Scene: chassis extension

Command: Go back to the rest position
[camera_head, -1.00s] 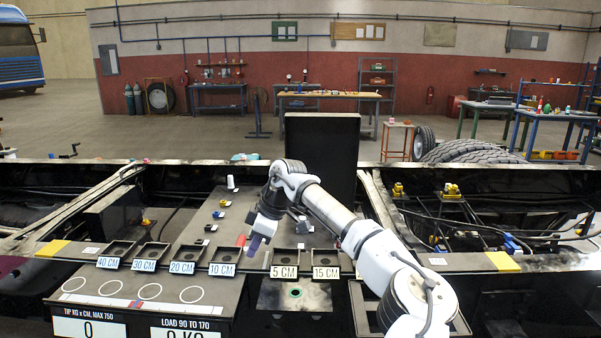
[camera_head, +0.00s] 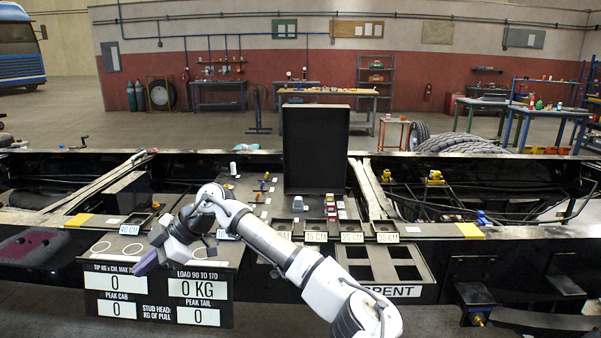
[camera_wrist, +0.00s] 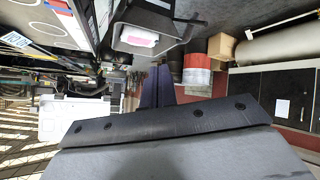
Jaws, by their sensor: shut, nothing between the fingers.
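My gripper (camera_head: 146,262) is at the left end of my white and grey arm in the head view. It hangs in front of the black scale board (camera_head: 155,292), over its upper left part, and holds nothing. In the wrist view its dark fingers (camera_wrist: 159,84) are together, with no object between them. My arm covers part of the row of labelled trays; the 40 CM label (camera_head: 130,230) shows left of the wrist.
The SPENT tray (camera_head: 391,291) with empty square openings stands right of my arm. Red and white pieces (camera_head: 331,207) stand behind the tray row, before a tall black panel (camera_head: 315,150). The chassis rails run left and right.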

